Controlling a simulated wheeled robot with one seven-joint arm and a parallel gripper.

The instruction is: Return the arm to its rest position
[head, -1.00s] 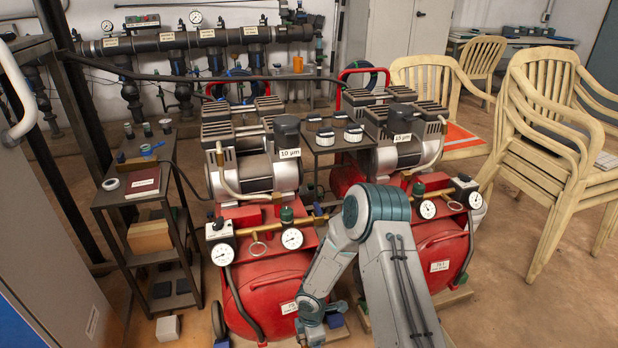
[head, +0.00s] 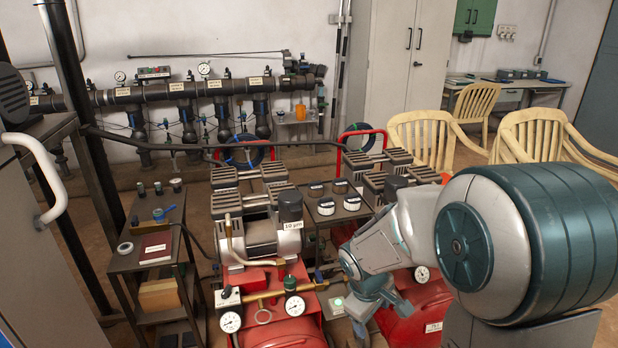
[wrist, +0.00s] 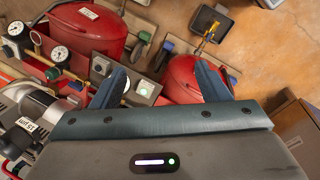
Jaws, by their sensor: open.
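My arm shows large at the right of the head view, folded in front of the right compressor. My gripper (wrist: 160,85) shows in the wrist view with its two dark fingers wide apart. It is open, with nothing held between the fingers. In the wrist view, a small grey box with a lit green button (wrist: 143,91) and parts of the red tanks (wrist: 88,32) lie beyond the fingers.
Two red compressors stand ahead, the left one (head: 290,332) close to my arm. A small shelf stand (head: 125,262) with a book is at left. The pipe manifold (head: 215,90) runs along the back wall. Beige chairs (head: 420,135) stand at right behind my arm.

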